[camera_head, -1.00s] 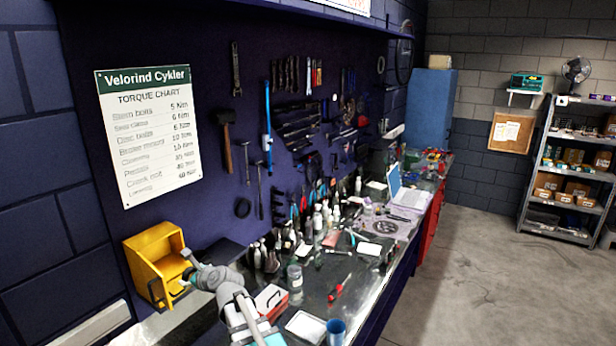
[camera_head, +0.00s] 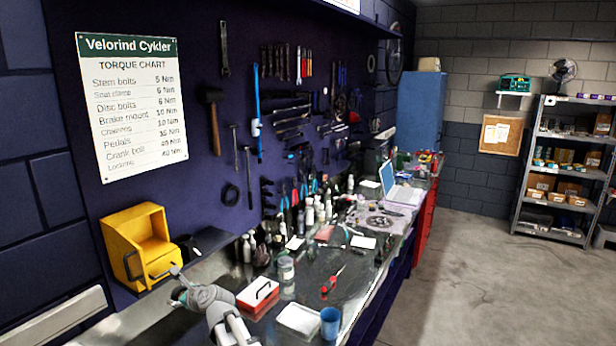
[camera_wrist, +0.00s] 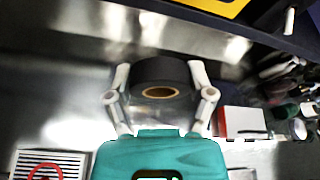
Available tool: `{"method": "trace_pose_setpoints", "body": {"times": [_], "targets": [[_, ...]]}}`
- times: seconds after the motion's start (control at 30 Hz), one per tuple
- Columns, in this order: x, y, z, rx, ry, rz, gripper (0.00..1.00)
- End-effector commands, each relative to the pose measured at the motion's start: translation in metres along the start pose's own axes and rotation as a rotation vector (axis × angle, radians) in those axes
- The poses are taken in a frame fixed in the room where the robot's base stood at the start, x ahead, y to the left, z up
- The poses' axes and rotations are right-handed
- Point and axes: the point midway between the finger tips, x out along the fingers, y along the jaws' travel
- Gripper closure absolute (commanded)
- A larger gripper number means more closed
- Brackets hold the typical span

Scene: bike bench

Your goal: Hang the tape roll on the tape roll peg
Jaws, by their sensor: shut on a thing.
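The black tape roll (camera_wrist: 158,72), with a tan core, is between the two pale fingers of my gripper (camera_wrist: 160,74) in the wrist view. The fingers are shut on its sides, and it is over the shiny metal bench top. In the head view my gripper (camera_head: 176,274) is small, in front of the yellow wall bin, and I cannot make out the roll there. A short pale stub (camera_wrist: 290,21) shows at the upper right of the wrist view; I cannot tell whether it is the tape roll peg. No peg is clearly identifiable in the head view.
A red and white box (camera_head: 258,294), a white tray (camera_head: 299,319) and a blue cup (camera_head: 331,321) stand to the right. Bottles crowd the bench back.

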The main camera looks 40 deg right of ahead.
Motion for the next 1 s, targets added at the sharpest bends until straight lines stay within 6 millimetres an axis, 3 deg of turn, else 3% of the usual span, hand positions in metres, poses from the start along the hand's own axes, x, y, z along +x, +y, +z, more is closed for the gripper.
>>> {"method": "trace_pose_setpoints", "body": {"times": [0.03,0.3,1.0], "targets": [[0.005,0.005,-0.013,0.0,0.0,0.0,0.71],[0.012,0.011,-0.03,0.0,0.0,0.0,0.71],[0.013,0.011,-0.03,0.0,0.0,0.0,0.71]]}}
